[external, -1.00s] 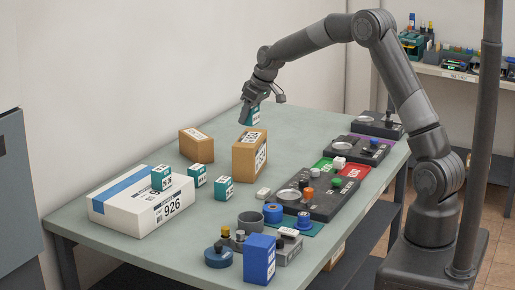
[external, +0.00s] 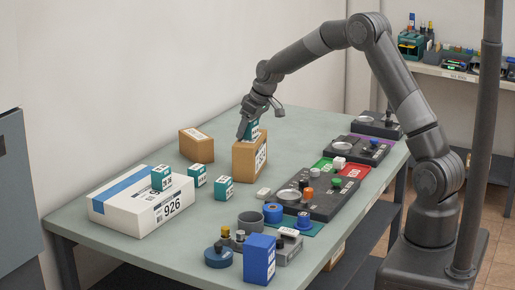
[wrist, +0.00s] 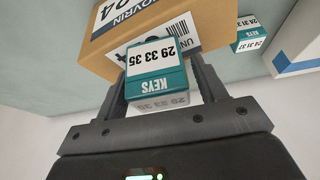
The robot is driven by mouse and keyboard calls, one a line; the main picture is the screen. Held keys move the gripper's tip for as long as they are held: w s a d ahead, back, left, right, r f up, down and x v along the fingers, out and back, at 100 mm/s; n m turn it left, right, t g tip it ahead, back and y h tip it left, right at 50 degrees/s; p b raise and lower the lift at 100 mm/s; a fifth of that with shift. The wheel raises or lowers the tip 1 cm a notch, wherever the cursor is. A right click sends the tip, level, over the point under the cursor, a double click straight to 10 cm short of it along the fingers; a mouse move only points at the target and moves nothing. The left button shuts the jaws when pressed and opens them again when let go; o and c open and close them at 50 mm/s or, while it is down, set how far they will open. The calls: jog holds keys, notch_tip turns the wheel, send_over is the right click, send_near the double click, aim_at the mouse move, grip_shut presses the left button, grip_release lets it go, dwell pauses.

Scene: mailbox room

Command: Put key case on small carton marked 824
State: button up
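A teal and white key case (external: 254,131) is between the fingers of my gripper (external: 246,131). In the wrist view the key case (wrist: 157,72) reads 29 33 35 and KEYS, with a finger along each side. My gripper is shut on it. The brown small carton (external: 243,158) is directly below the case in the external view.
Another brown carton (external: 197,149) stands to the left. A white box (external: 125,221) marked 926 has a teal case (external: 161,178) on it. Two more teal cases (external: 223,188) stand between. Dark trays, dials and a blue box (external: 259,258) fill the right and front.

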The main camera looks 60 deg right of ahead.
jog(key=shift+o, duration=0.2)
jog(key=v, duration=1.2)
jog(key=s+a+r, duration=0.6)
jog(key=s, duration=0.1)
jog(key=s+a+r, duration=0.3)
jog(key=s+a, duration=0.4)
jog(key=s, duration=0.5)
jog(key=s+a+f, duration=0.1)
jog(key=s+a, duration=0.2)
jog(key=s, duration=0.6)
jog(key=s+a+f+t, duration=0.1)
jog(key=s+a+f, duration=0.1)
jog(key=s, duration=0.8)
jog(key=shift+a+f, duration=0.3)
jog(key=shift+a, duration=0.2)
